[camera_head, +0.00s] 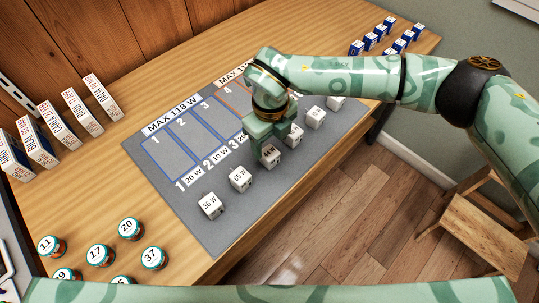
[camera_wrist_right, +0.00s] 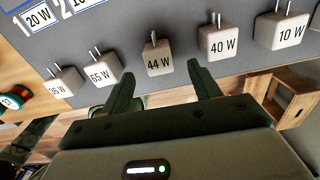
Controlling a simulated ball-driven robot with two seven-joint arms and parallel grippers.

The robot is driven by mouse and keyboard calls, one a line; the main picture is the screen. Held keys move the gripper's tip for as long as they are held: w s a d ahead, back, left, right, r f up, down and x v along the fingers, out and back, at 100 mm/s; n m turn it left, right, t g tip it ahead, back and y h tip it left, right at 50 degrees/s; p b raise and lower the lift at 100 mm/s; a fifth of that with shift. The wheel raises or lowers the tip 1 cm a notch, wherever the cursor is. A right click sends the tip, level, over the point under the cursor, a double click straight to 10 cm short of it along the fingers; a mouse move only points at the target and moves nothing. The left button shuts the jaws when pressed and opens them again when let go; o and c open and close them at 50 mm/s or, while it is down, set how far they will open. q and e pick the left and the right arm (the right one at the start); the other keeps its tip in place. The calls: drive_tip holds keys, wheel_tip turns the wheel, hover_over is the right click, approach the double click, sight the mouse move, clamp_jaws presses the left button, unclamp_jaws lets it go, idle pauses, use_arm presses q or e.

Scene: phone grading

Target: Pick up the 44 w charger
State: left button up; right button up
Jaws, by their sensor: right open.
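The 44 W charger (camera_wrist_right: 158,60) is a small white cube with metal prongs, standing on the grey mat (camera_wrist_right: 120,30). In the right wrist view it lies between and just beyond the fingertips of my right gripper (camera_wrist_right: 170,80), which is open and empty. In the head view the charger (camera_head: 270,157) shows below my right gripper (camera_head: 268,146), its label partly hidden by the fingers. My left gripper is not in view.
The 65 W charger (camera_wrist_right: 102,72) and 40 W charger (camera_wrist_right: 218,42) stand close on either side. The 36 W charger (camera_head: 210,205) is farther left. Numbered jars (camera_head: 100,254) stand lower left, and upright boxes (camera_head: 84,114) at the back left.

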sight(270, 152)
wheel_tip(270, 152, down, 5)
drive_tip(key=shift+a+f+b, duration=0.1)
drive_tip(key=shift+f+b, duration=0.05)
drive_tip(key=shift+b, duration=0.7)
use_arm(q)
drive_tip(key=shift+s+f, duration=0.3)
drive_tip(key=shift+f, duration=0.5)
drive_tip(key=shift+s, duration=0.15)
use_arm(e)
drive_tip(key=c, duration=1.1)
drive_tip(key=shift+r, duration=0.2)
